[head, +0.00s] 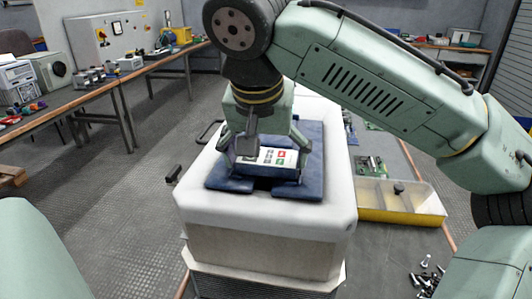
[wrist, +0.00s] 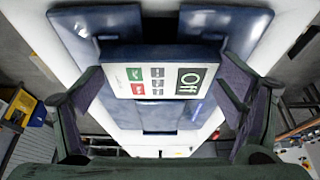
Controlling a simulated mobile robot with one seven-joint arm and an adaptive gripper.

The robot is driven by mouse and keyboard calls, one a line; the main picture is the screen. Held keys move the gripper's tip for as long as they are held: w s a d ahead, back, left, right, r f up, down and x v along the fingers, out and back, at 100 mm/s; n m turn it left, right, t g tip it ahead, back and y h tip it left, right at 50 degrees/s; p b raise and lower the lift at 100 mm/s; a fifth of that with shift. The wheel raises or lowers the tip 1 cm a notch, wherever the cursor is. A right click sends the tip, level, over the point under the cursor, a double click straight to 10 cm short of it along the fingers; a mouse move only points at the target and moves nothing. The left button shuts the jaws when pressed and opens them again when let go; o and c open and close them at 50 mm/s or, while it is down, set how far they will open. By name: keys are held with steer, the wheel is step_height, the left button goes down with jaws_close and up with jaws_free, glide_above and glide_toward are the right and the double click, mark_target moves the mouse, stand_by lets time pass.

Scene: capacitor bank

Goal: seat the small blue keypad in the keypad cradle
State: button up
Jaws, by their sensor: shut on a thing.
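The small blue keypad (head: 272,158) has a white face with red, green and dark buttons. In the wrist view the keypad (wrist: 155,78) lies between my two fingers, its face toward the camera with an "Off" marking. My gripper (head: 264,150) is shut on it by its two sides; the gripper also shows in the wrist view (wrist: 163,90). The keypad is over the blue keypad cradle (head: 228,180) on the white cabinet top. The cradle's blue plates (wrist: 95,30) show around and beyond it. The keypad's underside is hidden, so I cannot tell whether it touches the cradle.
The white cabinet (head: 265,212) stands in the middle of the floor. A yellow-edged tray (head: 400,203) and green circuit boards (head: 371,168) lie to its right, with loose bolts (head: 428,275) in front. A workbench (head: 120,80) runs along the left, with open floor between.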

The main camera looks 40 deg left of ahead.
steer(key=shift+f, duration=0.25)
steer(key=o, duration=1)
steer(key=shift+o, duration=0.2)
steer(key=v, duration=0.7)
steer(key=shift+r, duration=0.35)
steer(key=shift+s+f, duration=0.1)
